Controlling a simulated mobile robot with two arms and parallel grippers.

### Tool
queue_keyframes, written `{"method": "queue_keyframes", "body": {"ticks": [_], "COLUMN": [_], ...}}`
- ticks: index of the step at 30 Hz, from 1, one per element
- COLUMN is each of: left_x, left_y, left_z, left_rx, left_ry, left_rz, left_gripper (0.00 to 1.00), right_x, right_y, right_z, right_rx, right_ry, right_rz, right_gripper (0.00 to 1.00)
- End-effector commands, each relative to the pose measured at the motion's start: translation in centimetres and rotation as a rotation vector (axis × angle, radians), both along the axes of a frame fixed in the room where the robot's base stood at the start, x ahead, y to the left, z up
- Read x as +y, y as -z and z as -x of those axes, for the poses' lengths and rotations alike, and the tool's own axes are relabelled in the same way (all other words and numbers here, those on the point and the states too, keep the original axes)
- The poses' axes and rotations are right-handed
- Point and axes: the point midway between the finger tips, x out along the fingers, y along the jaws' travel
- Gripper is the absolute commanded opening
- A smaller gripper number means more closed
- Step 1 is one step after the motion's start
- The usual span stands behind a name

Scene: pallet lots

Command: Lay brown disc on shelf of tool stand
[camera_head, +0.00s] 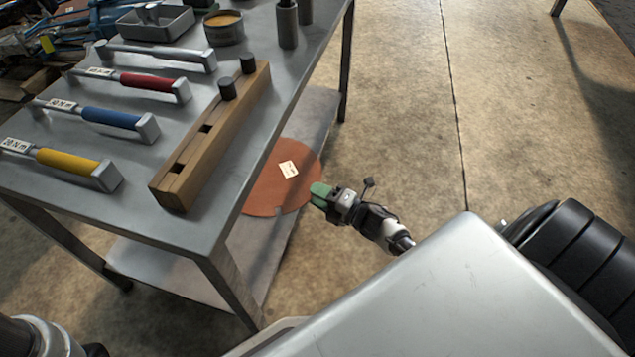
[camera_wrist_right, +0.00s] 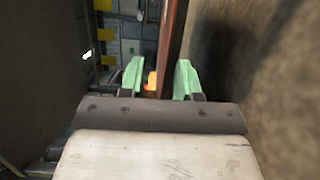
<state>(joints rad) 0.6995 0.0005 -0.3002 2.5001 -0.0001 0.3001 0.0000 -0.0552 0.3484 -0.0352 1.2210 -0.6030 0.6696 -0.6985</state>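The brown disc (camera_head: 268,192), with a small white label, lies flat over the lower shelf (camera_head: 318,105) of the tool stand (camera_head: 120,205). Its right edge reaches slightly past the shelf edge, and the tabletop hides part of its left side. My right gripper (camera_head: 320,194) is at the disc's right edge, its green fingers around the rim. In the right wrist view the disc (camera_wrist_right: 172,45) shows edge-on between the fingers (camera_wrist_right: 160,80), nearer the right finger, with a gap at the left one. My left gripper is out of view.
The tabletop holds a wooden block (camera_head: 215,130) with dark pegs, red (camera_head: 147,82), blue (camera_head: 110,118) and yellow (camera_head: 67,161) handled tools, a grey tray (camera_head: 155,24) and a round tin (camera_head: 224,28). A table leg (camera_head: 235,285) stands front right. The floor (camera_head: 400,100) at right is clear.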

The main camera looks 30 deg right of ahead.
Motion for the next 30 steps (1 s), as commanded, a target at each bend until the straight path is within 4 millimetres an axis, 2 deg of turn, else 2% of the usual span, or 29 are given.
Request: {"method": "queue_keyframes", "body": {"ticks": [9,15,21,30], "left_x": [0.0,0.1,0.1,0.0], "left_y": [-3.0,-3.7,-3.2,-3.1], "left_z": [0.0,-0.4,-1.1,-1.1], "left_rx": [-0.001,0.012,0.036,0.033], "left_ry": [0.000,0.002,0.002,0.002], "left_rz": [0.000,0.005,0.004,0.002], "left_gripper": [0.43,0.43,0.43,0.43], "right_x": [-2.5,-4.0,-4.5,-4.5], "right_y": [-0.3,0.0,0.1,0.2], "right_z": [5.3,8.2,9.4,9.4], "right_rx": [0.005,0.003,0.000,0.000], "right_ry": [0.003,0.001,0.001,0.001], "right_rz": [0.000,0.000,-0.001,0.000], "right_gripper": [0.32,0.32,0.32,0.32]}}
